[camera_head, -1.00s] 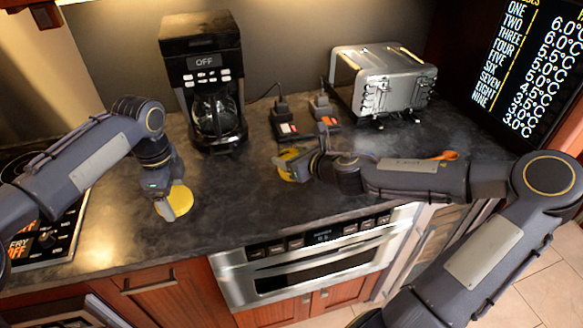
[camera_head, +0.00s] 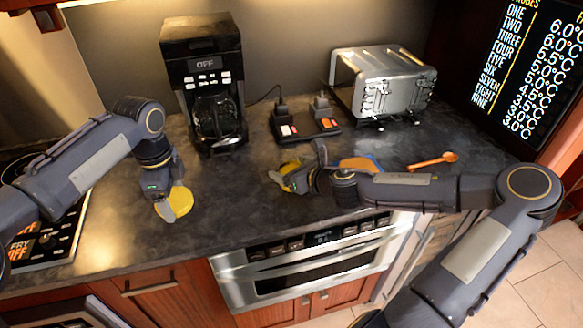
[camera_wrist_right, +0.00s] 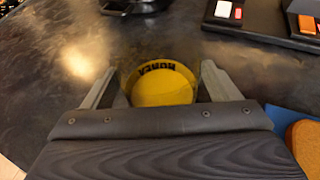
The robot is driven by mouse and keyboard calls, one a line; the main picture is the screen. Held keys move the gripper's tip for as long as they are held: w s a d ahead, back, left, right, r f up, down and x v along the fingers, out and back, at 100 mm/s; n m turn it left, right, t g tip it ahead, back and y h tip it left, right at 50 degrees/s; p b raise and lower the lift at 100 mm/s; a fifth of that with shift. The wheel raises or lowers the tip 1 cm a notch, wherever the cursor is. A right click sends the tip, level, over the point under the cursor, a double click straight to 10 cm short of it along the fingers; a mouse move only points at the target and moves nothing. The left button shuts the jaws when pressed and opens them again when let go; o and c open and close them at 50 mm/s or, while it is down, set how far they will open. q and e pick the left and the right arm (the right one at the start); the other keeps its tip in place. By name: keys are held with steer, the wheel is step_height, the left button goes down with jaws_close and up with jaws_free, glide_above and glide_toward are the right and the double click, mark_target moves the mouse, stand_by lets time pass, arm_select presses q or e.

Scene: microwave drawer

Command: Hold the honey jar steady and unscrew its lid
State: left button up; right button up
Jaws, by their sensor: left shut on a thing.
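The honey jar (camera_head: 289,169) is at the middle of the dark counter, partly covered by my right gripper (camera_head: 286,179). In the right wrist view the yellow round jar (camera_wrist_right: 160,85) with dark, upside-down HONEY lettering sits between the two fingers (camera_wrist_right: 160,78). My left gripper (camera_head: 172,208) is shut on a flat yellow round piece (camera_head: 182,201), which looks like the lid. It is well to the left of the jar, over the counter near the front edge. Whether it touches the counter is unclear.
A coffee maker (camera_head: 205,80) and a toaster (camera_head: 385,82) stand at the back, with a black tray (camera_head: 305,125) between them. A blue board with bread (camera_head: 360,164) and an orange spoon (camera_head: 433,161) lie right. A stove (camera_head: 45,235) is far left.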

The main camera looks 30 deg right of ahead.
arm_select(q)
steer(key=shift+r, duration=0.15)
arm_select(e)
steer(key=shift+r, duration=0.1)
arm_select(q)
steer(key=shift+r+p, duration=0.35)
steer(key=shift+p, duration=0.2)
steer(key=shift+r, duration=0.15)
arm_select(e)
steer(key=v, duration=1.2)
